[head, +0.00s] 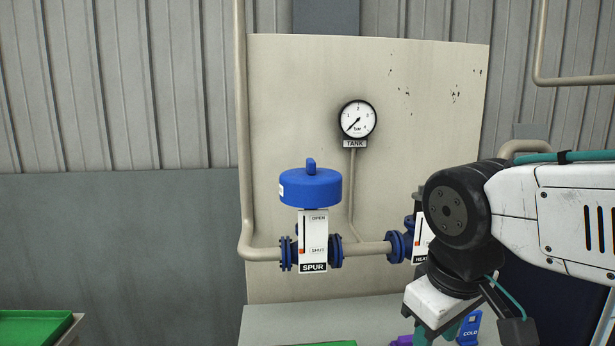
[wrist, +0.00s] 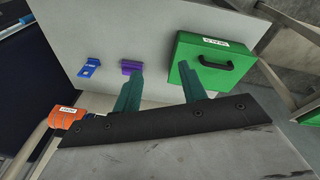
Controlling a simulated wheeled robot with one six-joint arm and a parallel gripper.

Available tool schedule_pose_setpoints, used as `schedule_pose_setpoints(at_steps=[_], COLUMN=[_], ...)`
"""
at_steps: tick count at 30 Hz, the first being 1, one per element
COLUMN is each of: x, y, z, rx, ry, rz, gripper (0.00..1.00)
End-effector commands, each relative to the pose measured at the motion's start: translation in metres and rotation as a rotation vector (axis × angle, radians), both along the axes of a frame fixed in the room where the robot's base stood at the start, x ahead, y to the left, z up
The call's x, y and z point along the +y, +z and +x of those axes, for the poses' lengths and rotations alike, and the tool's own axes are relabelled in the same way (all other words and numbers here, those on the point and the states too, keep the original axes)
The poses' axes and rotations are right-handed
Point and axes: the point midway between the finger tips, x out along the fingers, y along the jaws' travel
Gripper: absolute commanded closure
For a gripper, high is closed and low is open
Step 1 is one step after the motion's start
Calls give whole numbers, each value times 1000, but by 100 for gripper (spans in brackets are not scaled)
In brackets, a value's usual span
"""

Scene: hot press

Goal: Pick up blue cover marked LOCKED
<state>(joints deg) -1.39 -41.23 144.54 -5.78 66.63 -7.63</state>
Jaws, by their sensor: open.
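A round blue cover (head: 310,188) with a small knob on top sits over the valve labelled SPUR. A white label shows at its left edge, but its words are turned away and I cannot read them. My gripper (wrist: 161,78) is open and empty in the wrist view, its two teal fingers apart above a grey surface. In the head view my gripper is low at the right, apart from the cover and below its height. The cover is not seen in the wrist view.
A blue COLD tag (head: 469,329) and a purple piece (wrist: 132,67) lie on the grey bench (wrist: 105,30). A green box (wrist: 215,62) with a black handle stands beside them. An orange labelled piece (wrist: 68,119) is at left. A TANK gauge (head: 357,119) hangs above the pipes.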

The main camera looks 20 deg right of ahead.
Motion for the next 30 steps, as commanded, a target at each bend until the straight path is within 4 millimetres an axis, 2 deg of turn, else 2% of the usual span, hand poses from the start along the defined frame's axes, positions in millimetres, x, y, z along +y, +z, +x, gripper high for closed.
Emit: schedule_pose_setpoints(at_steps=[4,8,9,12,15,18,21,30], x=[-26,-33,-29,-11,14,34,48,48], y=[37,86,101,132,155,168,174,167], z=[77,166,193,250,291,317,331,362], rx=[-92,-118,-109,-58,11,80,127,151], ry=[470,1014,1179,1547,1826,2011,2114,2155], rz=[-314,-712,-840,-1146,-1402,-1591,-1702,-1747], gripper=[58,58,58,58,58,58,58,58])
